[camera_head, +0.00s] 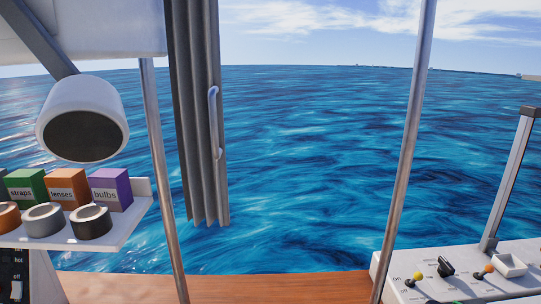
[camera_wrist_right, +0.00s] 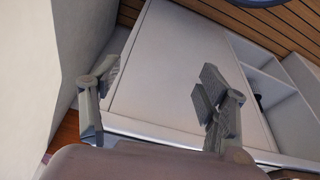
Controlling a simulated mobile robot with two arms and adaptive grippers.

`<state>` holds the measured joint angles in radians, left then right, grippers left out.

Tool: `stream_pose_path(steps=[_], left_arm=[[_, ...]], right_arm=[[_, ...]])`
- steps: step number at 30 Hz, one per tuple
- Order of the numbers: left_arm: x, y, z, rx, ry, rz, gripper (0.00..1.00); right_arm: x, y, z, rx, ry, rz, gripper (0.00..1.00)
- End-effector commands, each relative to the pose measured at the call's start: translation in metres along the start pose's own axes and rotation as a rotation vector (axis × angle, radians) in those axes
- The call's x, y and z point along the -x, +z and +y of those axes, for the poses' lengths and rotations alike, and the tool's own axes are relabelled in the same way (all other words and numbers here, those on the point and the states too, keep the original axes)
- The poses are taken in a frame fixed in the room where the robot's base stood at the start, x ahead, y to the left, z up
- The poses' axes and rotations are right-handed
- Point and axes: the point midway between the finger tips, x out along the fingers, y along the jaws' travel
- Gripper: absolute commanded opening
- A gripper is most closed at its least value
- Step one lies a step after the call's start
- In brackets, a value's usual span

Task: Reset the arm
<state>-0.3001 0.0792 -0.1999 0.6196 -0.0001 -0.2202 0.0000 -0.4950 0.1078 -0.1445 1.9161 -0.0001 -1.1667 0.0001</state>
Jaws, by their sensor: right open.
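My right gripper (camera_wrist_right: 158,88) shows in the right wrist view. Its two grey fingers stand well apart, with nothing between them. A flat pale panel (camera_wrist_right: 185,70) lies beyond the fingers; I cannot tell the distance to it. Neither arm shows in the head view, and my left gripper is in no view.
A shelf (camera_head: 125,228) at the left of the head view holds labelled boxes (camera_head: 68,187) and rolls of tape (camera_head: 90,221). A control panel (camera_head: 440,284) with switches is at the lower right. Metal poles (camera_head: 408,150) and a grey curtain (camera_head: 198,110) stand before open water.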

Motion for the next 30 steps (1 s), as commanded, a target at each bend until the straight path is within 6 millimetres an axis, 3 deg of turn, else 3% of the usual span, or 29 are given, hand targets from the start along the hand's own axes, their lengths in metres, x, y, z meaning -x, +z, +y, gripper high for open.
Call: stream_pose_path(steps=[1, 6, 9, 13, 18, 21, 24, 30], left_arm=[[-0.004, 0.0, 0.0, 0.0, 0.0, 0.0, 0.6], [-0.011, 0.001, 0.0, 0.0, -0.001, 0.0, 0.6], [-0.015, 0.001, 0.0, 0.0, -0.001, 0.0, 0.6], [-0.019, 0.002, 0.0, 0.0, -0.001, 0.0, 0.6], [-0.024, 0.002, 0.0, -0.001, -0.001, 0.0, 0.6], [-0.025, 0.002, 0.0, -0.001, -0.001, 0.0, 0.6], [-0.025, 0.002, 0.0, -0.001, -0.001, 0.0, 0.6], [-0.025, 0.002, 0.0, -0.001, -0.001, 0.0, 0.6]], right_arm=[[-0.028, 0.013, -0.001, 0.002, -0.002, -0.02, 0.69], [-0.114, 0.067, -0.005, 0.01, -0.007, -0.06, 0.69], [-0.155, 0.107, -0.007, 0.015, -0.009, -0.084, 0.69], [-0.196, 0.165, -0.009, 0.022, -0.012, -0.113, 0.69], [-0.222, 0.228, -0.01, 0.03, -0.015, -0.141, 0.69], [-0.227, 0.249, -0.009, 0.033, -0.015, -0.148, 0.69], [-0.228, 0.26, -0.009, 0.034, -0.016, -0.152, 0.69], [-0.229, 0.261, -0.009, 0.034, -0.016, -0.152, 0.69]])
